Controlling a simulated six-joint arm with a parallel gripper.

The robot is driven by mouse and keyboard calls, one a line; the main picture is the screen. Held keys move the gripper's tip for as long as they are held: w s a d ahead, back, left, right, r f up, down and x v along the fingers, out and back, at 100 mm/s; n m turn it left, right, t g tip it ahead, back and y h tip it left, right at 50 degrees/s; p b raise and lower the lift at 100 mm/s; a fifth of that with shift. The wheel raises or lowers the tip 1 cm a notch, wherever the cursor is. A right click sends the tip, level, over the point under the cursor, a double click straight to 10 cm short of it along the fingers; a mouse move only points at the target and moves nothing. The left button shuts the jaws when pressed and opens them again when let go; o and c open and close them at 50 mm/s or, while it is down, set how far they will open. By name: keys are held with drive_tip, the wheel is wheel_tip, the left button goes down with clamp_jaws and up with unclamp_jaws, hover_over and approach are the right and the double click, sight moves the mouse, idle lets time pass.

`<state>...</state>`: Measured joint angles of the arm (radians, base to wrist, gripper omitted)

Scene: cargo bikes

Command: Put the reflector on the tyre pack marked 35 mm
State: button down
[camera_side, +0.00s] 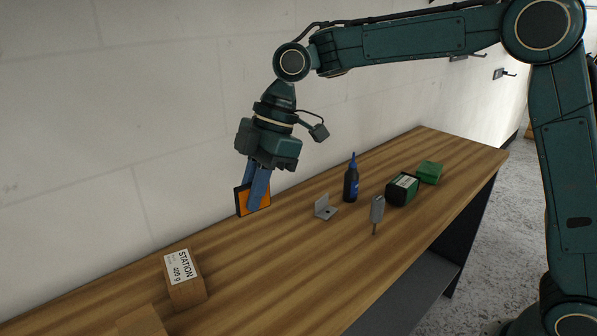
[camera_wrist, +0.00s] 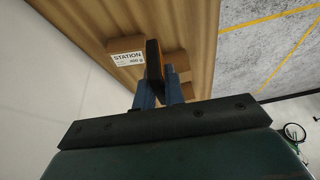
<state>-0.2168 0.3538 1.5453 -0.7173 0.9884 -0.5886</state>
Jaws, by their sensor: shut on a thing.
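My gripper (camera_side: 258,200) is shut on the orange reflector (camera_side: 244,200), a square plate with a dark rim. The reflector is upright between the blue fingers, near the wall at the back of the bench. I cannot tell whether its lower edge touches the bench. In the wrist view the reflector (camera_wrist: 153,62) shows edge-on between the fingertips (camera_wrist: 160,90). I can read no 35 mm mark. A dark green box with a pale label (camera_side: 403,187) stands to the right of my gripper; its print is too small to read.
A brown box labelled STATION 400 g (camera_side: 184,279) stands left, with another brown box (camera_side: 141,321) at the lower edge. A grey bracket (camera_side: 325,208), blue bottle (camera_side: 351,182), grey-handled tool (camera_side: 377,210) and green box (camera_side: 429,172) stand right. The bench middle is clear.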

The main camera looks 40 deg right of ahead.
drive_tip(key=w+d+r+m+t, duration=0.15)
drive_tip(key=w+d+m, duration=0.35)
drive_tip(key=d, duration=0.8)
wheel_tip(320, 180, up, 4)
drive_tip(key=m+t+h, duration=0.2)
drive_tip(key=m+h, duration=0.2)
drive_tip(key=m, duration=0.8)
hover_over(399, 179)
drive_tip(key=s, duration=0.2)
drive_tip(key=shift+w+r, duration=0.1)
drive_tip(key=shift+w, duration=0.05)
wheel_tip(399, 179, down, 20)
